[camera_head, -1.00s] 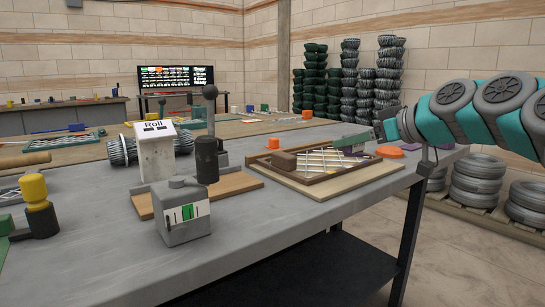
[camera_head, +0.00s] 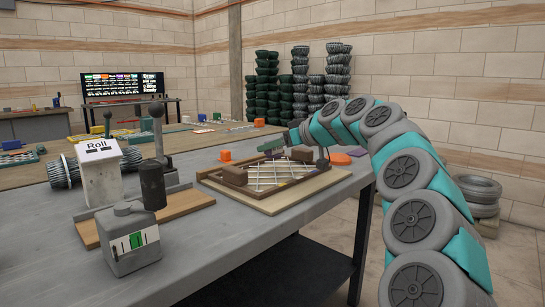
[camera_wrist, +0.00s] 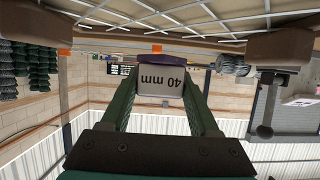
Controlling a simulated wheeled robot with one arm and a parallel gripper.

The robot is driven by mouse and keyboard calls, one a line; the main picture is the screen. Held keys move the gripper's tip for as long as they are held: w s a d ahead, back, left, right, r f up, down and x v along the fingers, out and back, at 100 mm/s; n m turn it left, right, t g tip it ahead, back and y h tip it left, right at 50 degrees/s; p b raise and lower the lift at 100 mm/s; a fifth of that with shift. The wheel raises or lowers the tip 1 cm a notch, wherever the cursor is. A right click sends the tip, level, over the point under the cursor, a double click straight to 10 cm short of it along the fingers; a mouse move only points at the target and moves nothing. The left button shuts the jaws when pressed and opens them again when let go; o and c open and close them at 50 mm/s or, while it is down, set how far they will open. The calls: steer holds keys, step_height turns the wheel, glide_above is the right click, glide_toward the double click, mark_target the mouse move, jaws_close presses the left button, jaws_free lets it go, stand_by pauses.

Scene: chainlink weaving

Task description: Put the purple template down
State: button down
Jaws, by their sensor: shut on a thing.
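My gripper (camera_wrist: 160,82) is shut on the purple template (camera_wrist: 161,60) in the wrist view. The template shows a pale face marked "40 mm" and a purple edge between the two green fingers. In the head view my gripper (camera_head: 272,146) is at the back of the wooden frame with wire mesh (camera_head: 232,196), seemingly just above it. The template cannot be made out there. I cannot tell whether the template touches anything.
An orange block (camera_head: 225,155) stands left of the frame and an orange disc (camera_head: 340,158) behind its right side.

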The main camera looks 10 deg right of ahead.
mark_target(280, 155)
steer(key=shift+w+a+f, duration=0.1)
steer(key=shift+w+f, duration=0.1)
steer(key=shift+f, duration=1.65)
steer(key=shift+f, duration=0.2)
steer(key=shift+c, duration=0.6)
jaws_free()
steer(key=shift+r, duration=0.15)
steer(key=shift+r, duration=0.15)
steer(key=b+v, duration=0.1)
steer(key=v, duration=1.1)
